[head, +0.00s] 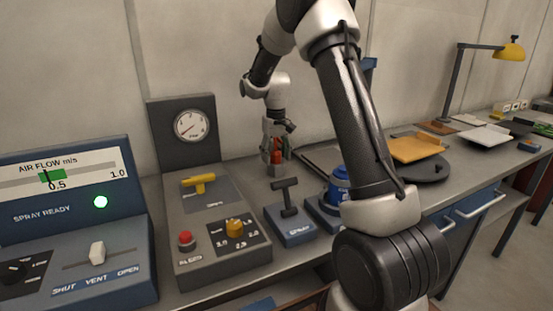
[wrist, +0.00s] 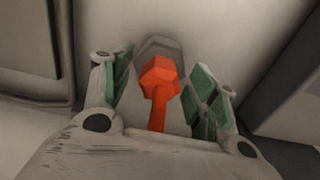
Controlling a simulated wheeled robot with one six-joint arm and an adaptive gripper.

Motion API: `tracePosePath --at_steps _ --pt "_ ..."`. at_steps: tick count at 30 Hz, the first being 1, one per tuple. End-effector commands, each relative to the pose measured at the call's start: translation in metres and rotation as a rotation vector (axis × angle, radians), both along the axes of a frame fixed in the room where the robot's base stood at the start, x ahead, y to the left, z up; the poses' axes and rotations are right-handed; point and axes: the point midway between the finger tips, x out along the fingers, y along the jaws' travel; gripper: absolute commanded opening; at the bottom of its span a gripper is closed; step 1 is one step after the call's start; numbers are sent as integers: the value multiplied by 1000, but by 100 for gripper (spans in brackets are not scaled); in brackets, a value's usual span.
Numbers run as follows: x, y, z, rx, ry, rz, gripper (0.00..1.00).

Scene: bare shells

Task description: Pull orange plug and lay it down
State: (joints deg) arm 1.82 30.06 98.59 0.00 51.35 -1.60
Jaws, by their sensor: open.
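The orange plug (wrist: 158,85) has a faceted, rounded end and a narrower stem. In the wrist view a grey angular piece (wrist: 160,46) shows just behind it. In the head view the plug (head: 275,157) is small, low at the back of the bench, and partly hidden by my gripper (head: 277,149). My gripper is open, with one green-padded finger on each side of the plug in the wrist view (wrist: 165,95). Gaps show between the plug and both pads. Whether the plug is seated in the grey piece is hard to tell.
A grey console (head: 223,258) with a yellow lever, red button and yellow knob stands in front. A spray lever box (head: 291,229) and a blue canister (head: 337,186) are nearby. A gauge panel (head: 165,150) stands left of my gripper. An orange tray (head: 415,147) lies right.

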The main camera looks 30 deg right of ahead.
Motion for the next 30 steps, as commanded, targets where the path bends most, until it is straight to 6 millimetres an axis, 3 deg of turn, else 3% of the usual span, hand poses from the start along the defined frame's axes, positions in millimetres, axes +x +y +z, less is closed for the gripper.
tracePosePath --at_steps 5,15,30 --pt "0 0 0 0 0 0 59" --pt "0 0 0 0 0 0 0" --pt "0 0 15 0 -1 0 0"
